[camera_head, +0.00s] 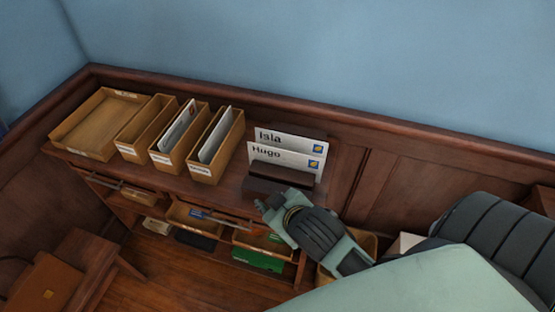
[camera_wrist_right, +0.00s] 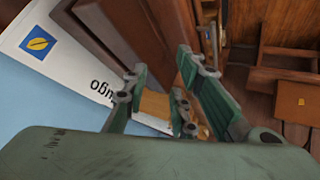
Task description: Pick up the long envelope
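Two white envelopes stand upright in a dark wooden holder (camera_head: 278,187) on top of the bookcase. The rear envelope (camera_head: 292,138) reads "Isla" and the front envelope (camera_head: 283,156) reads "Hugo"; each has a blue and yellow stamp mark. I cannot tell which is the long one. The Hugo envelope also shows in the right wrist view (camera_wrist_right: 62,60), left of the fingers. My right gripper (camera_head: 262,206) is in front of the holder, near its lower left side. In the right wrist view my right gripper (camera_wrist_right: 160,62) has its fingers apart, with nothing held between them. My left gripper is not in view.
Left of the holder stand a wide wooden tray (camera_head: 88,128) and several narrow bins, some with papers, including a bin (camera_head: 231,140). Below are shelves with small boxes, including a green box (camera_head: 258,260). A wooden stool (camera_head: 85,262) stands lower left.

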